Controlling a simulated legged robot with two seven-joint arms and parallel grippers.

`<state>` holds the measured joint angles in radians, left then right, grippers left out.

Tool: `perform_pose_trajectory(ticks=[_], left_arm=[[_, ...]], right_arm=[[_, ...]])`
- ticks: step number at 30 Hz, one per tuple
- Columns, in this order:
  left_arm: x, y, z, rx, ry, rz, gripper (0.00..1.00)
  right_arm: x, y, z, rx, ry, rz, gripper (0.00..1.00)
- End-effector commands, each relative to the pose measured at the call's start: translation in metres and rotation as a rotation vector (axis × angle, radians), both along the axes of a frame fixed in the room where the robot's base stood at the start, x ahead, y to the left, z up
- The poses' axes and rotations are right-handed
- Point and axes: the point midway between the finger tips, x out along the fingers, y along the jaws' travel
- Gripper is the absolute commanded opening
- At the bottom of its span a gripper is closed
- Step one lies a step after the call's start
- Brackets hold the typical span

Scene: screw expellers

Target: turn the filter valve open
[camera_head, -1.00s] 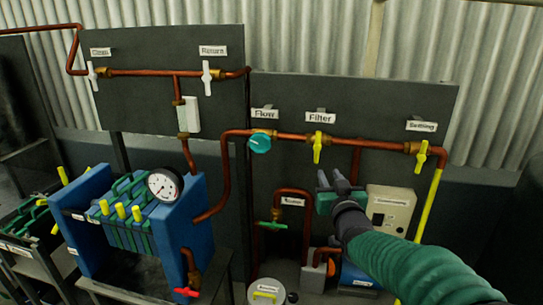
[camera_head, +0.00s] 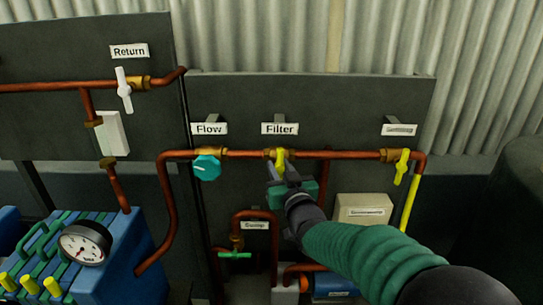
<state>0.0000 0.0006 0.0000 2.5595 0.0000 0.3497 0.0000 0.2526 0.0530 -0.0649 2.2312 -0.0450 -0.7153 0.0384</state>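The filter valve (camera_head: 281,156) is a yellow handle on the copper pipe, under the "Filter" label (camera_head: 280,129). The handle points roughly downward, across the pipe. My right gripper (camera_head: 279,171) is at the lower part of this handle, its fingers apart on either side of it. The gripper hides the handle's lower end, and I cannot tell whether the fingers touch it. My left gripper is not in view.
A teal flow knob (camera_head: 207,168) is to the left on the same pipe. Another yellow valve (camera_head: 401,166) is to the right. A beige box (camera_head: 364,209) stands below, right of my gripper. The dark panel (camera_head: 330,105) is close behind the pipe.

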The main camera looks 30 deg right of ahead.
Motion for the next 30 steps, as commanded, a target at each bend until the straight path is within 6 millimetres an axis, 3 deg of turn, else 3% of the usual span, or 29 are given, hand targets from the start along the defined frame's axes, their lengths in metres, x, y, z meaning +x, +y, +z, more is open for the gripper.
perform_pose_trajectory(ticks=[9,15,30], left_arm=[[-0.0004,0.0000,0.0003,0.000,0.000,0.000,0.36],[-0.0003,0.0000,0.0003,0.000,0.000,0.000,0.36],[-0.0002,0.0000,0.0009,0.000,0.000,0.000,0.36]], right_arm=[[0.0006,-0.0005,0.0000,-0.001,0.000,0.000,0.26],[0.0012,-0.0001,-0.0005,-0.001,0.001,0.000,0.00],[0.0013,0.0009,-0.0001,-0.043,0.027,0.002,0.00]])
